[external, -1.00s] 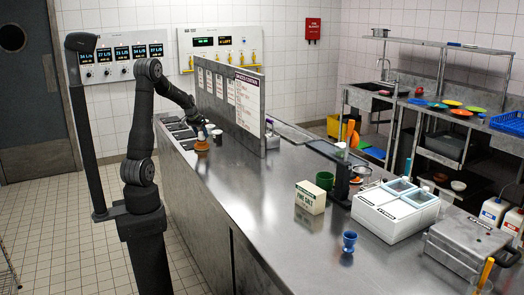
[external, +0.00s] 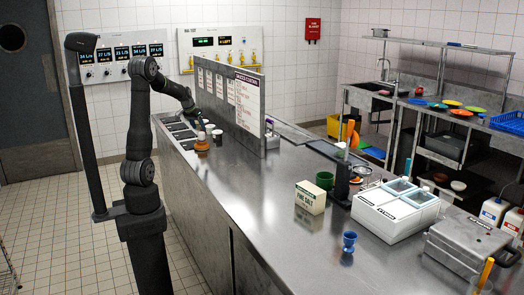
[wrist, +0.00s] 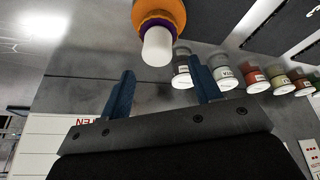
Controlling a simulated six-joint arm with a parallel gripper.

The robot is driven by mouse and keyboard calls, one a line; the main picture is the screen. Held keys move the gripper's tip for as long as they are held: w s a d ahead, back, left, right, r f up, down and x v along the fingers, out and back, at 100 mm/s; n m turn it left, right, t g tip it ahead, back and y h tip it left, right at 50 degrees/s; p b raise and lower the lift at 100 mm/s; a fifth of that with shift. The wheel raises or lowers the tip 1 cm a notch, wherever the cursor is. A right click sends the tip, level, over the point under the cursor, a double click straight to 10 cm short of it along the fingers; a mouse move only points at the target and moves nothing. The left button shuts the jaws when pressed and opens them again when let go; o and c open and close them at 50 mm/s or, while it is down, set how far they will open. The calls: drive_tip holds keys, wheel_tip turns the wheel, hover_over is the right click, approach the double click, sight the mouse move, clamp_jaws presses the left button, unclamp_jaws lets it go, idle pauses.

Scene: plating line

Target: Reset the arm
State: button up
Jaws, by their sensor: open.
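My gripper (wrist: 163,86) is open in the wrist view, with its two blue fingers apart and nothing between them. In the external view it is small and dark (external: 196,117) above the far left end of the steel counter (external: 250,195). An orange bottle with a purple band and white tip (wrist: 160,22) lies beyond the fingertips in the wrist view. In the external view the orange bottle (external: 201,143) stands on the counter just below my gripper. It looks apart from the fingers.
Several small labelled containers (wrist: 226,78) stand in a row near the fingers. An upright partition board (external: 230,100) rises just right of my gripper. A salt box (external: 311,197), a blue egg cup (external: 349,241) and a white lidded bin (external: 395,208) stand further right. The counter's near middle is clear.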

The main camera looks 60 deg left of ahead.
sight(201, 133)
drive_tip(key=x, duration=0.5)
drive_tip(key=shift+s+f, duration=0.1)
drive_tip(key=shift+f, duration=0.15)
drive_tip(key=r, duration=0.2)
drive_tip(key=d+r, duration=0.1)
drive_tip(key=r, duration=0.2)
drive_tip(key=shift+r, duration=0.2)
drive_tip(key=w+d+r, duration=0.3)
drive_tip(key=d+r, duration=0.3)
drive_tip(key=d, duration=0.5)
drive_tip(key=w+d+m+h, duration=0.2)
drive_tip(key=w+d+m, duration=0.2)
drive_tip(key=w+d, duration=1.15)
drive_tip(key=w+d+m, duration=0.2)
drive_tip(key=d, duration=1.2)
drive_tip(key=w+d+f+m+h, duration=0.1)
drive_tip(key=w+d+m, duration=0.2)
drive_tip(key=d, duration=1.2)
drive_tip(key=shift+w+d+f+h, duration=0.25)
drive_tip(key=shift+h, duration=0.05)
